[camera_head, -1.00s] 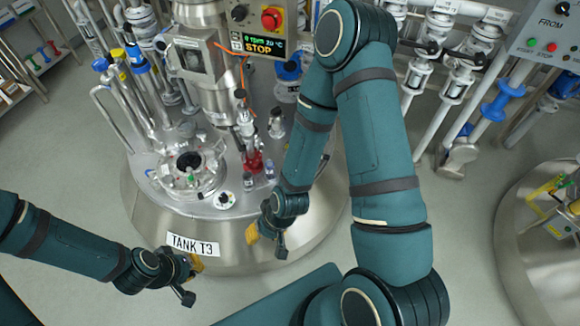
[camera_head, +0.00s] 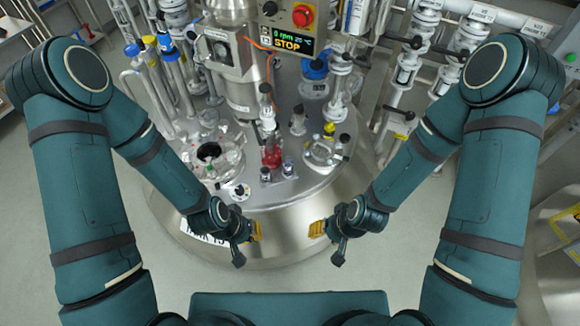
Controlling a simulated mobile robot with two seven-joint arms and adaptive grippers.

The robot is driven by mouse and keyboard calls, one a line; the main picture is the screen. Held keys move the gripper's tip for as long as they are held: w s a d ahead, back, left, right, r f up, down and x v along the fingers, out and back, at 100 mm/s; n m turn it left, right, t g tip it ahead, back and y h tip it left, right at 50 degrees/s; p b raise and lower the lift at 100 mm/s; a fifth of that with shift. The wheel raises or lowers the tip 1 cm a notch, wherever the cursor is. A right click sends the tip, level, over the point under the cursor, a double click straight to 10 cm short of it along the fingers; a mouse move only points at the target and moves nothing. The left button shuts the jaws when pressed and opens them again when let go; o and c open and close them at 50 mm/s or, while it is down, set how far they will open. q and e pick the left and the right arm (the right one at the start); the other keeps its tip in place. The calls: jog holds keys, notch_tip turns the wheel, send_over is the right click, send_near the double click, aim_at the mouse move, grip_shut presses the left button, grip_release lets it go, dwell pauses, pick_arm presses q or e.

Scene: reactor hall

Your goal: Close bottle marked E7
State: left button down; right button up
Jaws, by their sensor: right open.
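Several small bottles stand on the steel tank top in the head view: a small dark-topped bottle (camera_head: 265,175), a small clear bottle (camera_head: 287,169) beside it, and a larger clear bottle (camera_head: 298,120) with a dark top farther back. No E7 mark is readable, so I cannot tell which one bears it, or whether any is uncapped. My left gripper (camera_head: 248,245) is open and empty in front of the tank, near its label. My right gripper (camera_head: 328,243) is open and empty, to the right of it. Both are nearer to me than the bottles, touching none.
The tank top (camera_head: 300,190) also carries an open round port (camera_head: 209,153), a red-based glass fitting (camera_head: 271,157) and a lidded port (camera_head: 323,150). A control box (camera_head: 287,25) reading STOP hangs behind. Pipes and valves crowd both rear sides. The tank's front rim is clear.

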dwell(0.4)
pick_arm(q)
jog(key=c, duration=0.6)
grip_release()
jog(key=c, duration=0.3)
jog(key=shift+c, duration=0.2)
